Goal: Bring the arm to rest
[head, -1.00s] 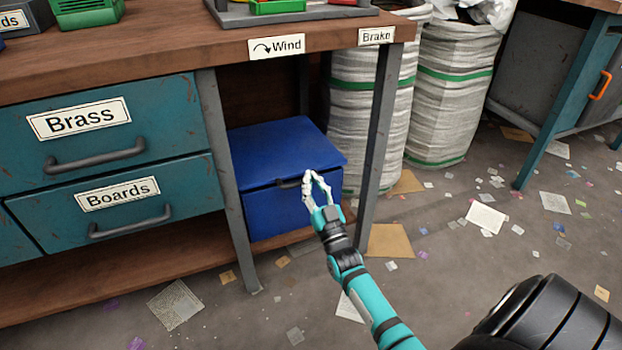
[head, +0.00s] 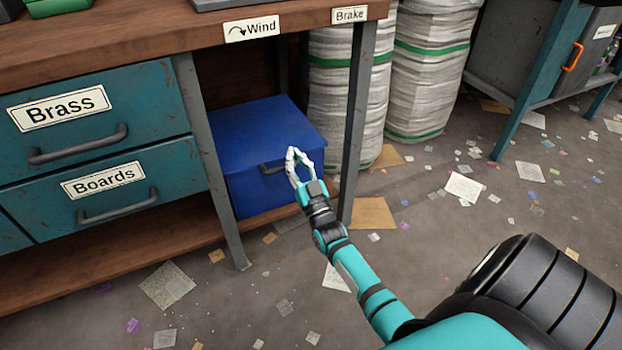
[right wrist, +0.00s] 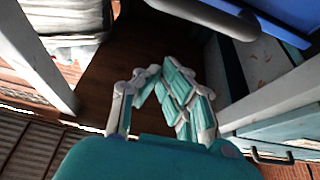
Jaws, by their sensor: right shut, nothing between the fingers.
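My right gripper (head: 293,153) is shut and empty. In the head view it shows in front of the blue drawer box (head: 255,135) under the bench, just to the right of the box's dark handle (head: 271,168). I cannot tell whether it touches the box. My right arm reaches up to it from the bottom of the picture. In the right wrist view the fingers (right wrist: 150,76) are drawn together, with a dark bar and a blue surface (right wrist: 285,15) at the top right. My left gripper is not in view.
The wooden bench (head: 120,48) has teal Brass (head: 90,135) and Boards (head: 130,180) drawers and a grey leg (head: 357,120) right of the box. White sacks (head: 428,70) stand behind. Paper scraps litter the open floor (head: 450,225) to the right.

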